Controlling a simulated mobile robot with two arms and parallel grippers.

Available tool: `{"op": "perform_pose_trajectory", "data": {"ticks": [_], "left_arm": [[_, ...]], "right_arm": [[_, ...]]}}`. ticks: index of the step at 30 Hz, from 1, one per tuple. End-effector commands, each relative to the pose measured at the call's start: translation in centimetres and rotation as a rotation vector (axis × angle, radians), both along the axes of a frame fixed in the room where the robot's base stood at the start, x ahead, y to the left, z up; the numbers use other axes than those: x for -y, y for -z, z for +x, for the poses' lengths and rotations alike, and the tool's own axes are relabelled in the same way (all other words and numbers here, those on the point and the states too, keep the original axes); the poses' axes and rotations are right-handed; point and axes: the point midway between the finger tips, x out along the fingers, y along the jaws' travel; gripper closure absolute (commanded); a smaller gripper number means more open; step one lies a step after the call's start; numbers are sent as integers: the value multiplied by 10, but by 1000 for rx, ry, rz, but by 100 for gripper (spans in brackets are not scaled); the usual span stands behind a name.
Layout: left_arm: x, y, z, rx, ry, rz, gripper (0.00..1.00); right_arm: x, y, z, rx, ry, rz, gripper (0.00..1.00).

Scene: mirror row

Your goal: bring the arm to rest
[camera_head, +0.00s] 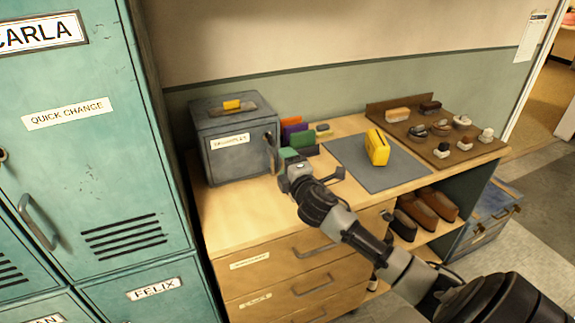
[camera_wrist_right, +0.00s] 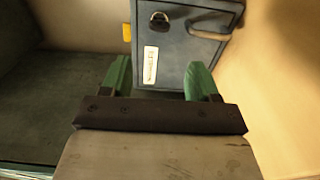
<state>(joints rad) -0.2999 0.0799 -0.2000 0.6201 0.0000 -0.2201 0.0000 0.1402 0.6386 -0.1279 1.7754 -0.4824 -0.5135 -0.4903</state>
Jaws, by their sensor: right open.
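My right arm (camera_head: 372,248) reaches in from the bottom right in the head view, out over the wooden cabinet top. My right gripper (camera_head: 285,160) is above the front of the cabinet top, just right of the grey metal box (camera_head: 229,151). Its green fingertips are apart with nothing visible between them in the wrist view (camera_wrist_right: 159,74). In that view a grey-blue metal box (camera_wrist_right: 178,45) with a label and a padlock is beyond the fingers. I cannot tell the exact gap to it. My left gripper is not in view.
A yellow object (camera_head: 377,147) stands on a grey mat (camera_head: 349,160) at the middle of the cabinet top. Coloured upright items (camera_head: 294,132) are behind the gripper. A brown board (camera_head: 455,152) with brushes and small items is at the right. Teal lockers (camera_head: 100,170) stand left.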

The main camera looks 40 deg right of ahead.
Motion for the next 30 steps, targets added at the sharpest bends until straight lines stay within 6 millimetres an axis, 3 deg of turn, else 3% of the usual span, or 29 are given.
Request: {"op": "perform_pose_trajectory", "data": {"ticks": [11, 14, 16, 20, 24, 30], "left_arm": [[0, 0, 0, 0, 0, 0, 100], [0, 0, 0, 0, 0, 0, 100], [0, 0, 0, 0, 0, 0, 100], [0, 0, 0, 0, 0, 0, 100], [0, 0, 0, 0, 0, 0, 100], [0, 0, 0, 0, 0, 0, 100]], "right_arm": [[0, 0, 0, -1, 0, 1, 39], [-6, 10, -6, -18, 7, 42, 39], [-19, 28, -19, -57, 26, 131, 39], [-56, 79, -68, -191, 111, 408, 39], [-100, 126, -142, -385, 252, 735, 39], [-141, 153, -222, -588, 424, 1014, 39]]}}
